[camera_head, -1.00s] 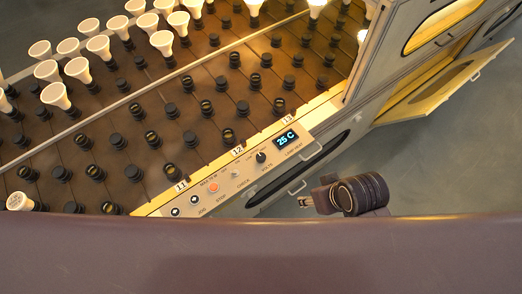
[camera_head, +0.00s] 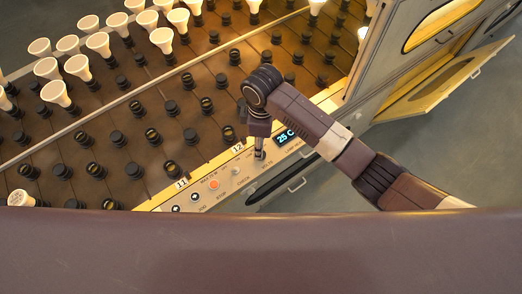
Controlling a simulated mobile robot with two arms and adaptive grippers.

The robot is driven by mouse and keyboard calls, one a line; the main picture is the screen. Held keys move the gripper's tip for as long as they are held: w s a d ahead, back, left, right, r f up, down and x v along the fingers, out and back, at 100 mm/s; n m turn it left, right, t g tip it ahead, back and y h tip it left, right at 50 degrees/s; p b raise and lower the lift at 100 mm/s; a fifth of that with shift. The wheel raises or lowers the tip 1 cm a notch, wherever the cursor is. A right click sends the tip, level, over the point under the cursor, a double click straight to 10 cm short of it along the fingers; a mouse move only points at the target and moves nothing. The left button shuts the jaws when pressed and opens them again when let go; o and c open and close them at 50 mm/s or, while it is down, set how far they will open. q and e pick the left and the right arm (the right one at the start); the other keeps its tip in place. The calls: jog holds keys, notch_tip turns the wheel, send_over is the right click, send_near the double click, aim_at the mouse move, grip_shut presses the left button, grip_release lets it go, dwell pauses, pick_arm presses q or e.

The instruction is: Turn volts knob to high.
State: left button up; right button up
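The volts knob is a small dark knob on the pale control panel (camera_head: 228,184), beside the VOLTS label (camera_head: 266,163). It is now mostly hidden behind the fingertips of my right gripper (camera_head: 259,153). The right arm comes in from the right, and its gripper points down at the knob's place. I cannot tell whether the fingers are closed around the knob or only above it. The knob's setting is hidden. My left gripper is not in view.
The lit display (camera_head: 286,135) reads 25 C and is partly covered by my arm. An orange-red button (camera_head: 214,184) sits left of the knob. The rack (camera_head: 110,160) behind has many dark sockets and white bulbs (camera_head: 76,66). An open door (camera_head: 440,88) stands at the right.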

jog(key=shift+w+d, duration=0.2)
jog(key=shift+w, duration=0.1)
jog(key=shift+f, duration=0.2)
jog(key=shift+w+f+p, duration=0.1)
jog(key=shift+f+p, duration=0.2)
jog(key=shift+f, duration=3.25)
grip_shut()
